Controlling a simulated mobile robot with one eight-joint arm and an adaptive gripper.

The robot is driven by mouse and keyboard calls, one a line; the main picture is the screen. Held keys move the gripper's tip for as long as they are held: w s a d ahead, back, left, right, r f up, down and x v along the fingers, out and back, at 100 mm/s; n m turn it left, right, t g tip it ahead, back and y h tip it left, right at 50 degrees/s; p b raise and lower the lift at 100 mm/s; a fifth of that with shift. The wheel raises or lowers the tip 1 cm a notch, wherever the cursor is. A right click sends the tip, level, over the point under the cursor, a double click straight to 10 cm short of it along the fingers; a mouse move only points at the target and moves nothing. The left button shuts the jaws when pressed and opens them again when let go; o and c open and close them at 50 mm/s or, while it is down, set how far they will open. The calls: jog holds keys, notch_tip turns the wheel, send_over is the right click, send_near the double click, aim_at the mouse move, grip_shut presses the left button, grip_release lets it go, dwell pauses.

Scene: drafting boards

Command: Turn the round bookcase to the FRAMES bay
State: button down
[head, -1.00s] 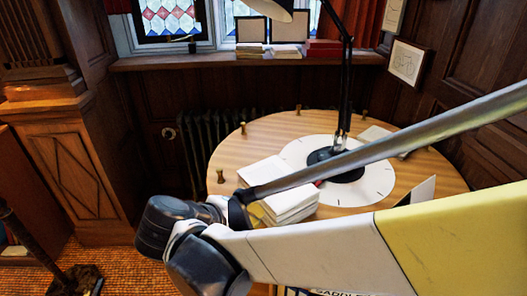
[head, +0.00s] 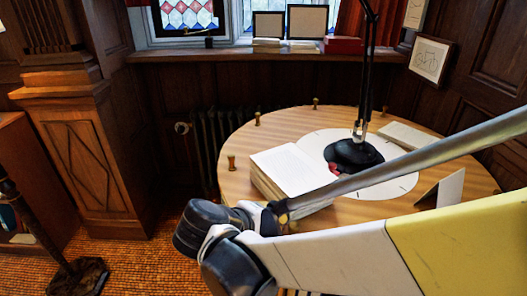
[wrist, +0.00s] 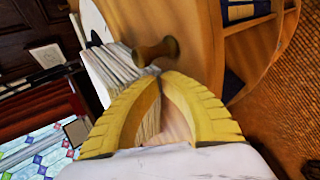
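The round bookcase (head: 245,140) has a wooden top with a pale round disc in its middle. Short brass pegs stand around its rim, one at the left (head: 231,163). In the wrist view a bookcase peg (wrist: 155,50) is just beyond the yellow fingertips of my gripper (wrist: 157,73). The fingertips are together and close against the peg's side, not around it; contact is hard to tell. In the head view my arm hides most of the gripper and the front of the bookcase. I cannot read a FRAMES label.
A black desk lamp (head: 354,154), a thick stack of white pages (head: 292,170) and a folded card (head: 450,188) stand on top. Shelves (wrist: 248,45) show in its side. A radiator (head: 207,140) and panelled walls are close behind. A dark stand (head: 78,278) is at lower left.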

jog(key=shift+d, duration=0.1)
jog(key=shift+n+t+y, duration=0.3)
jog(key=shift+n, duration=0.1)
jog(key=s+d, duration=0.2)
jog(key=s+d+p, duration=0.1)
jog(key=s+d, duration=0.1)
jog(key=shift+d+r, duration=0.1)
jog(key=shift+d, duration=0.15)
jog(key=shift+w+a, duration=0.1)
jog(key=shift+w+a+r+p, duration=0.3)
jog(key=shift+a+r+p, duration=0.2)
jog(key=shift+r+p, duration=0.05)
notch_tip(320, 180, up, 8)
jog(key=p, duration=0.7)
jog(key=shift+f, duration=0.1)
